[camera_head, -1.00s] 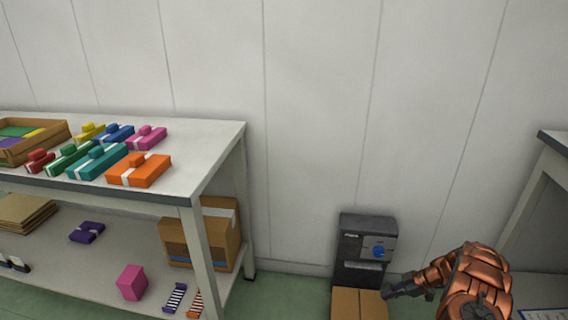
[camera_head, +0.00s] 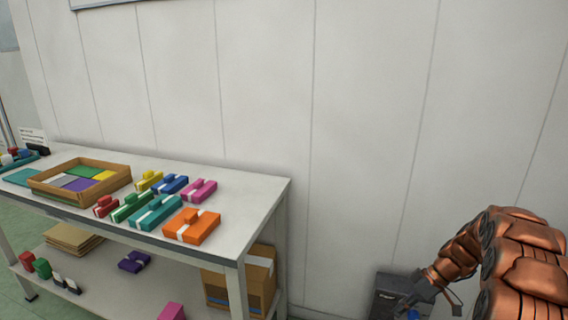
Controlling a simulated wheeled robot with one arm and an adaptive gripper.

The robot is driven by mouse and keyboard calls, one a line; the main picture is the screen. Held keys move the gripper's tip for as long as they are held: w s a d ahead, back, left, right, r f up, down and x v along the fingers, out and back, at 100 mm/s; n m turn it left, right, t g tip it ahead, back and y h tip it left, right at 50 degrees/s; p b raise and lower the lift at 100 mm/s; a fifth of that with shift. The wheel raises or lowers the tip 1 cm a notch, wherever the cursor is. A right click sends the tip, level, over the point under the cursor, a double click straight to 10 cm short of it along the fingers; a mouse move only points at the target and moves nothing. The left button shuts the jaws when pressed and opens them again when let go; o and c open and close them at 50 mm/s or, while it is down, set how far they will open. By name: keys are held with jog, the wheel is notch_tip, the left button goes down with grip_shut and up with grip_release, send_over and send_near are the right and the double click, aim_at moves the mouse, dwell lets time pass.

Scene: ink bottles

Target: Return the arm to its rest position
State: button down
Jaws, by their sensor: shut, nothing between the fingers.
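My copper-coloured arm rises from the lower right of the head view, bent, with my dark gripper (camera_head: 408,308) at its end pointing down and left. The gripper is shut and empty. The gripper is well to the right of the table and touches nothing that I can see.
The white table (camera_head: 255,205) stands at the left, with a wooden tray (camera_head: 60,193) of coloured pieces on top. Its lower shelf (camera_head: 105,286) holds a cardboard box (camera_head: 258,268) and small items. The wall (camera_head: 365,130) behind is bare, with open space between table and arm.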

jog(key=s+a+r+m+g+h+p, duration=0.1)
jog(key=s+a+r+p, duration=0.3)
jog(key=r, duration=0.5)
jog(key=s+a+r+m+h+p, duration=0.1)
jog(key=s+a+r+m+p, duration=0.2)
jog(key=s+r, duration=0.4)
jog(key=s+a+r+g+h+p, duration=0.1)
jog(key=s+a+r+p, duration=0.3)
jog(key=r, duration=0.6)
jog(key=s+a+r+m+h+p, duration=0.1)
jog(key=s+r+p, duration=0.4)
jog(key=s, duration=0.5)
jog(key=s+a+r+m+h+p, duration=0.2)
jog(key=s+r+m+h+p, duration=0.1)
jog(key=s+r, duration=0.5)
jog(key=s+m+p, duration=0.1)
jog(key=s+m, duration=0.1)
jog(key=s, duration=0.1)
jog(key=shift+s+a+t+p, duration=0.15)
jog(key=shift+t+p, duration=0.25)
